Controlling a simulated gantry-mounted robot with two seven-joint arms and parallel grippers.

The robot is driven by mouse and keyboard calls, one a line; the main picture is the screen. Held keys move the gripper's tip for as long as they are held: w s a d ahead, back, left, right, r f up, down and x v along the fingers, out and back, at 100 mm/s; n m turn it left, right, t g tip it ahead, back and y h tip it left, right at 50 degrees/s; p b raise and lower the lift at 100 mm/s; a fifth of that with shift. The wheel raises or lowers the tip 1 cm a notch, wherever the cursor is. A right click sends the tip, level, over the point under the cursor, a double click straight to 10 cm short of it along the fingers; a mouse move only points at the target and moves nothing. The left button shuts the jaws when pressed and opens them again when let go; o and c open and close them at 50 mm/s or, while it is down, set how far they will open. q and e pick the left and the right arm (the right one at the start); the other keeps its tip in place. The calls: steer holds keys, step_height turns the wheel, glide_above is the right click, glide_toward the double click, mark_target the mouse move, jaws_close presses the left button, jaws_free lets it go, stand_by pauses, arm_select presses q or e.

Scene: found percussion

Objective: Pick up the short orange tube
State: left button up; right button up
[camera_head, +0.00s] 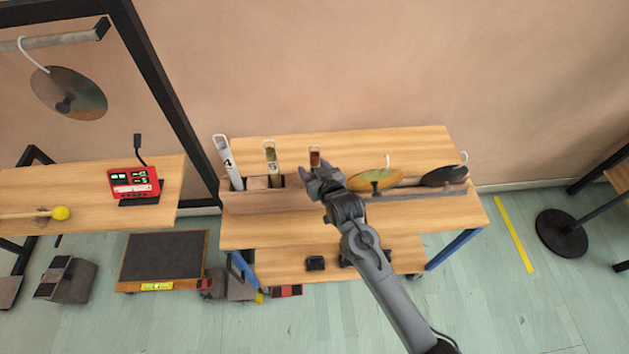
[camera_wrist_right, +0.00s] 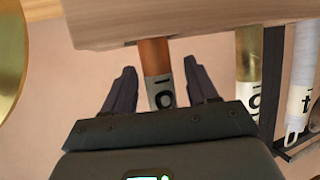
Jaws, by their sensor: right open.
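The short orange tube (camera_head: 315,154) stands in the wooden rack at the back of the middle table; in the head view its top shows just behind my right gripper. My right gripper (camera_wrist_right: 160,88) is open, with a finger on each side of the tube and visible gaps to both. It also shows in the head view (camera_head: 318,174), where it hides the tube's lower part. My left gripper is not in view.
A white tube (camera_head: 228,163) and an olive tube (camera_head: 272,165) stand left in the same rack (camera_head: 265,199). A brass disc (camera_head: 374,181) and a dark disc (camera_head: 444,176) are to the right. A red device (camera_head: 133,181) sits on the left table.

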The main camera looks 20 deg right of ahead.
steer(key=shift+x, duration=0.8)
steer(key=shift+r, duration=0.1)
jaws_close()
